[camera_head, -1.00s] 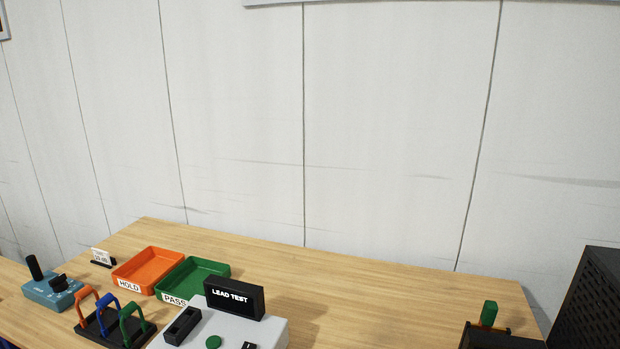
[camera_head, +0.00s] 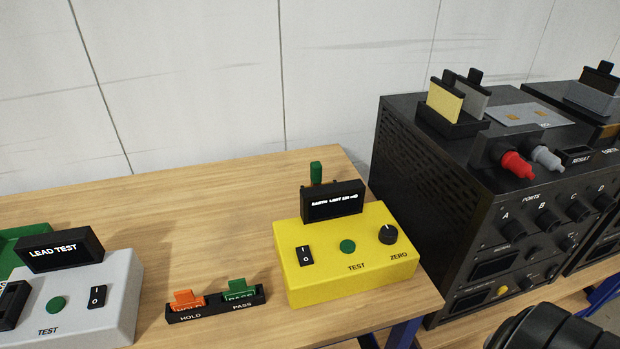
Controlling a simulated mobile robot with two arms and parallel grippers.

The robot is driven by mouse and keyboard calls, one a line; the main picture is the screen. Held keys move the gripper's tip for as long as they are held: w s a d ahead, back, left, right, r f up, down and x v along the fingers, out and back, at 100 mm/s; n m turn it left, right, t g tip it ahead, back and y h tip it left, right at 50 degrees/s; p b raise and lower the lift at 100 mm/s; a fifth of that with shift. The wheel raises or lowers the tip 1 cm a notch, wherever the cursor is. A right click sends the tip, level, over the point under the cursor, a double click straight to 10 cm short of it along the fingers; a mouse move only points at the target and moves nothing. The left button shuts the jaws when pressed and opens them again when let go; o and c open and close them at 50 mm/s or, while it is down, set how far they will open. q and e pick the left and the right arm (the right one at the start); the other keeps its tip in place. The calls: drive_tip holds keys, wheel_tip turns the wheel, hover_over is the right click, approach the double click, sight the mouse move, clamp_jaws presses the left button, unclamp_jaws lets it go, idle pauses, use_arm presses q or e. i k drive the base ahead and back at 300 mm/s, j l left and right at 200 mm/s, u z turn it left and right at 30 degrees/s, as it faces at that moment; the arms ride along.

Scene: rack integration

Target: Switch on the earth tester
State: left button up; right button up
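The earth tester (camera_head: 335,278) is a yellow box near the right end of the wooden table. Its black display (camera_head: 333,200) shows small white text that seems to read "EARTH" and a limit. On its top are a black rocker switch (camera_head: 305,256) marked I and O at the left, a green TEST button (camera_head: 347,246) in the middle and a black ZERO knob (camera_head: 388,233) at the right. A dark rounded part at the lower right edge seems to belong to my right arm. No gripper fingers show.
A grey lead tester (camera_head: 78,305) stands at the left. A small black holder (camera_head: 217,304) with orange HOLD and green PASS tags sits between the testers. A black rack unit (camera_head: 450,190) with knobs and red and grey plugs stands to the right.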

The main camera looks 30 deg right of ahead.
sight(305, 258)
drive_tip(key=k+l+z, duration=0.15)
drive_tip(key=z, duration=0.95)
